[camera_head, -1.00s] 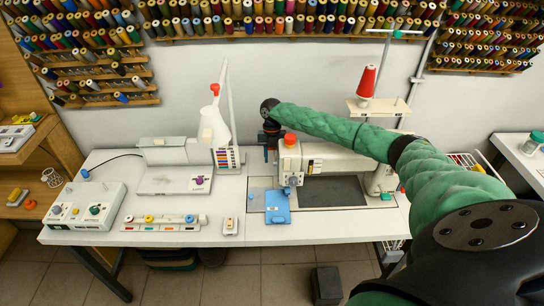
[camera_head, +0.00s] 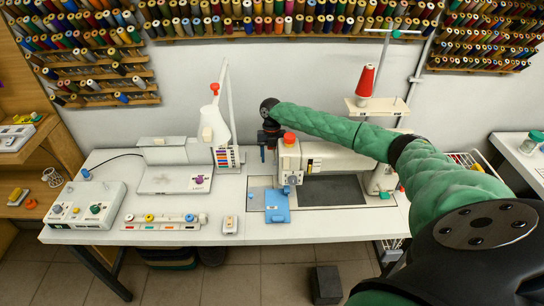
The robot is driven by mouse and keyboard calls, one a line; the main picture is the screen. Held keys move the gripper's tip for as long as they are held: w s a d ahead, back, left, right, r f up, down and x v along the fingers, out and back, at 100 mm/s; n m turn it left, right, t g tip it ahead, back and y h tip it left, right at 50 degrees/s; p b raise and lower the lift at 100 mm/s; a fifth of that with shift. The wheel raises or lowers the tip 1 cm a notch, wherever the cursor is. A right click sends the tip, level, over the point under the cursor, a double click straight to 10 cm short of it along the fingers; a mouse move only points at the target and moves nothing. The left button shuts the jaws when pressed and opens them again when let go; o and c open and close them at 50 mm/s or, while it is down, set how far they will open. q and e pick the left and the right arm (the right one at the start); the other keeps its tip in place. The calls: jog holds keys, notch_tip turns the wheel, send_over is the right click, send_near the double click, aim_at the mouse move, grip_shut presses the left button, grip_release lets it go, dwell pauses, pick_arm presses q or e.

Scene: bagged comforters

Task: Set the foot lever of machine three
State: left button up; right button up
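A white sewing machine (camera_head: 335,158) stands on the right half of the white table, with a red-orange knob (camera_head: 289,138) on top of its head. A blue plate (camera_head: 277,207) lies at the front below the machine head. My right arm reaches in from the right over the machine. My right gripper (camera_head: 268,152) points down just left of the machine head; its fingers are small and dark, and I cannot tell whether they are apart or touch the machine. No foot lever can be made out clearly; the gripper and machine head may hide it. My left gripper is not in view.
A control box (camera_head: 88,206) with knobs, a flat grey device (camera_head: 175,180), a strip of colored buttons (camera_head: 160,222) and a white cone stand (camera_head: 215,126) occupy the table's left half. A red thread cone (camera_head: 366,80) stands behind the machine. The table's front right is clear.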

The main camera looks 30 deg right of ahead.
jog(key=b+v, duration=0.3)
jog(key=v, duration=0.3)
jog(key=shift+w, duration=0.15)
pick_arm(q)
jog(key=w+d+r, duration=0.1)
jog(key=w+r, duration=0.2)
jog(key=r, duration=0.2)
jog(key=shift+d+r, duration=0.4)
pick_arm(e)
jog(key=shift+v, duration=0.8)
